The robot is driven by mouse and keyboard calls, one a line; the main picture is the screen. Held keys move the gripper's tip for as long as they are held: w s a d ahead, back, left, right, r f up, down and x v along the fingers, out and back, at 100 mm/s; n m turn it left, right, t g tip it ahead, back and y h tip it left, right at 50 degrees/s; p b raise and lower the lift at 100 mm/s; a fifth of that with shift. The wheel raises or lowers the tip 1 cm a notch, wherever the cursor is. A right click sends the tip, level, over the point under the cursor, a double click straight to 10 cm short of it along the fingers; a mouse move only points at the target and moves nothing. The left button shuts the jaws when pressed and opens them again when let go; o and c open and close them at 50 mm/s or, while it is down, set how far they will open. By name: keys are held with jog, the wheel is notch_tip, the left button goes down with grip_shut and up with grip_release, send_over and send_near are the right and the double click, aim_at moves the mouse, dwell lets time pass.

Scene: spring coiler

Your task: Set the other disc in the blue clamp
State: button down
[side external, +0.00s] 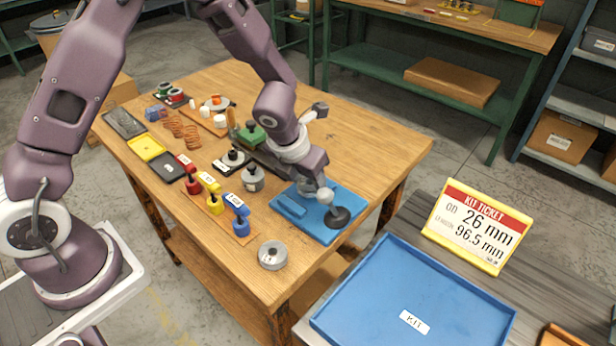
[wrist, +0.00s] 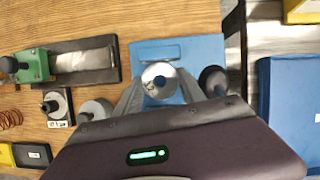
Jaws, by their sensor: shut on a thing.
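My gripper (wrist: 160,88) is shut on a pale silver disc (wrist: 158,76), which shows between its fingers. The held disc also shows in the side view (side external: 325,196), over the right part of a blue base (side external: 318,232). This base has a raised blue bar (side external: 290,206) on its left side. A dark round piece (side external: 338,217) stands at its right; in the wrist view it is right of my gripper (wrist: 213,80). I cannot tell whether the held disc touches the base. Another grey disc (side external: 272,255) lies on the table's front edge area.
Small red (side external: 193,185), yellow (side external: 214,206) and blue (side external: 240,226) tagged pieces stand left of the base. A grey cylinder (side external: 254,180) and a green-topped tool (side external: 251,136) are behind. A blue kit tray (side external: 385,262) is at right. The table's back right is clear.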

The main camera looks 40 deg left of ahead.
jog(key=shift+f, duration=0.8)
dwell(0.5)
jog(key=shift+c, duration=1.4)
grip_release()
notch_tip(320, 180, up, 10)
